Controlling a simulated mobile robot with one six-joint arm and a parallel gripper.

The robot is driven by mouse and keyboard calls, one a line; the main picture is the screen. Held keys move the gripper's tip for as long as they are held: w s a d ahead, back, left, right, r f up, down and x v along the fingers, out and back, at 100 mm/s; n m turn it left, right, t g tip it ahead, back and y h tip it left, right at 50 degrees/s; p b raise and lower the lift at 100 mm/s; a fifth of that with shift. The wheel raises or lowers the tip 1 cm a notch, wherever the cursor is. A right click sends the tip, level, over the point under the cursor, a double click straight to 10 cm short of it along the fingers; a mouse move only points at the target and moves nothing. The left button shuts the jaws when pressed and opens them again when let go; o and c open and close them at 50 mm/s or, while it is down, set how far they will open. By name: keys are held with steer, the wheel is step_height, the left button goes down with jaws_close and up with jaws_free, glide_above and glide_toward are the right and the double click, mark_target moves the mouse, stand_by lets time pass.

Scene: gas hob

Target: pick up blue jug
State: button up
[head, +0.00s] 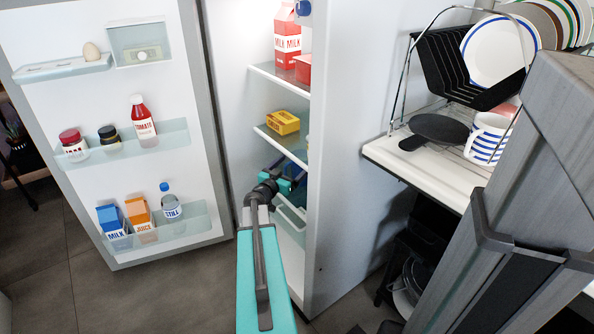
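A small blue thing (303,8) shows at the top edge of the picture, on the fridge's upper shelf beside a red milk carton (287,42). It is cut off by the frame and the fridge wall, so I cannot tell if it is the blue jug. No whole blue jug shows. My teal arm reaches up from the bottom into the open fridge. My gripper (286,181) is at the lower shelves, well below the blue thing. Dark blue shapes around it are too small to tell apart. Its fingers are not clear.
The open fridge door (100,190) at left holds bottles, jars and cartons. A yellow box (283,123) sits on a middle shelf (275,140). The fridge side wall (350,140) stands right of my arm. A dish rack (455,70) and striped mug (487,138) are further right.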

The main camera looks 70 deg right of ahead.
steer(key=d+b, duration=0.1)
steer(key=d, duration=0.2)
steer(key=d+b, duration=0.1)
steer(key=d, duration=0.1)
steer(key=shift+s+r+b, duration=0.1)
steer(key=shift+s+b, duration=0.25)
stand_by(0.6)
steer(key=c, duration=2)
steer(key=shift+c, duration=0.2)
steer(key=shift+r, duration=0.15)
